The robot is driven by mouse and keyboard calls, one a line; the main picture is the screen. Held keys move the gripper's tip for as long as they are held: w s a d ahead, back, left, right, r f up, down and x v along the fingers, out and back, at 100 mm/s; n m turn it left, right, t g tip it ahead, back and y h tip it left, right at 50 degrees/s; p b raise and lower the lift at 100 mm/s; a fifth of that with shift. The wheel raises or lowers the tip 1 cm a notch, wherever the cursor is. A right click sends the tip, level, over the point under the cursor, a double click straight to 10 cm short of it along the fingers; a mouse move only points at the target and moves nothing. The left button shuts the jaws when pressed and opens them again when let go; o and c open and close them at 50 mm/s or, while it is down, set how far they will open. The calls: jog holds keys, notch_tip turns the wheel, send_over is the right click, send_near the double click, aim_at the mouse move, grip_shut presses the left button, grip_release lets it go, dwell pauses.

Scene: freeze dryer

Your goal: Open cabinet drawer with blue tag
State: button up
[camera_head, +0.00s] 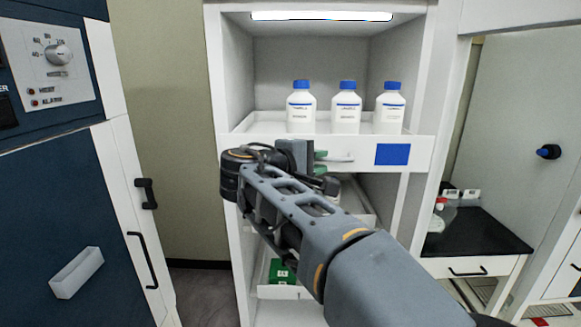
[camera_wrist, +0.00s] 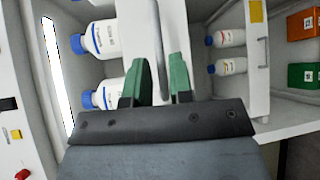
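The top drawer (camera_head: 270,148) of the white cabinet has a blue tag (camera_head: 392,154) on the right of its white front. Its grey bar handle (camera_head: 341,159) is left of the tag. My gripper (camera_head: 320,162) is at this handle, with its green fingers on either side of it. In the wrist view the fingers (camera_wrist: 163,82) are apart, and the handle (camera_wrist: 158,40) runs between them with visible gaps. The blue tag does not show in the wrist view. My arm hides part of the cabinet below the drawer.
Several blue-capped white bottles (camera_head: 346,108) stand in the top drawer. A lower drawer with a yellow tag (camera_wrist: 256,12) holds bottles, and green and orange boxes (camera_wrist: 302,76) sit lower. A dark-topped counter (camera_head: 470,235) is at right, a blue appliance (camera_head: 70,190) at left.

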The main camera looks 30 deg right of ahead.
jog(key=v, duration=1)
jog(key=shift+a, duration=0.25)
jog(key=w+a+f+n+t+y, duration=0.15)
jog(key=f+y, duration=0.25)
jog(key=f, duration=0.4)
jog(key=w+a+f+n+y, duration=0.1)
jog(key=a+f+y, duration=0.25)
jog(key=f, duration=0.45)
jog(key=s+f+m+g+y+p, duration=0.2)
jog(key=s+f+m+y+p, duration=0.3)
jog(key=s+f+m+y, duration=0.2)
notch_tip(320, 180, down, 3)
jog(key=shift+s+r+y, duration=0.1)
jog(key=shift+s+y, duration=0.65)
jog(key=shift+s, duration=0.4)
